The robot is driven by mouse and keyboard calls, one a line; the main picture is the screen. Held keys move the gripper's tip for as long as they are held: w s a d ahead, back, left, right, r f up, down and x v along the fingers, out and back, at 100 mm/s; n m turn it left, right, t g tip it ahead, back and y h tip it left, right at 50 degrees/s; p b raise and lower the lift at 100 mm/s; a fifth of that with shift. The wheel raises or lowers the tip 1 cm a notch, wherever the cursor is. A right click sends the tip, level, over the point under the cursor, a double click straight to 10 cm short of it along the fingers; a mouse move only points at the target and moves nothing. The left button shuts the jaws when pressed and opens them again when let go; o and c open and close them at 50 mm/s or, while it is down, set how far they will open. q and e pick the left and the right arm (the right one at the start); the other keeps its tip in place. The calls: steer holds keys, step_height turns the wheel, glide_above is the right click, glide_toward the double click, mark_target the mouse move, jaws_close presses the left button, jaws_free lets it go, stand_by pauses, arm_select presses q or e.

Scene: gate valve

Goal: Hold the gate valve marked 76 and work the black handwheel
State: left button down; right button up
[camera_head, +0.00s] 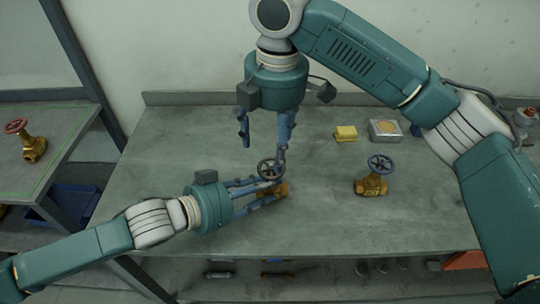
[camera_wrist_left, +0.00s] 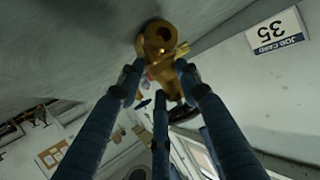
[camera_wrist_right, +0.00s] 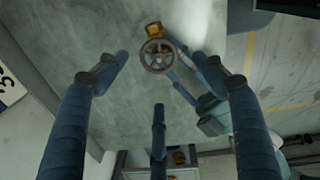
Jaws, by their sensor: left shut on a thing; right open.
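The brass gate valve (camera_head: 280,187) with the black handwheel (camera_head: 270,168) is at the middle of the bench; no number is legible on it. My left gripper (camera_head: 272,193) comes in low from the left and is shut on the valve body, which shows between its fingers in the left wrist view (camera_wrist_left: 158,38). My right gripper (camera_head: 262,148) points down above the handwheel, open and empty. In the right wrist view the spoked handwheel (camera_wrist_right: 158,56) lies between its spread fingers, with no clear contact.
A second brass valve (camera_head: 370,186) with a blue handwheel stands to the right. A yellow block (camera_head: 346,133) and a grey box (camera_head: 385,131) lie behind it. A red-wheeled valve (camera_head: 33,148) stands on the left table. The bench's front right is clear.

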mark_target(271, 168)
step_height(271, 168, up, 6)
steer(key=shift+s, duration=0.15)
stand_by(0.3)
steer(key=f+n, duration=0.1)
steer(key=f, duration=0.3)
steer(key=f+n, duration=0.2)
steer(key=f, duration=0.2)
steer(key=w+f+n, duration=0.1)
steer(key=f+n, duration=0.1)
steer(key=f, duration=0.2)
steer(key=shift+d, duration=0.3)
steer(key=shift+w, duration=0.1)
steer(key=c, duration=1.1)
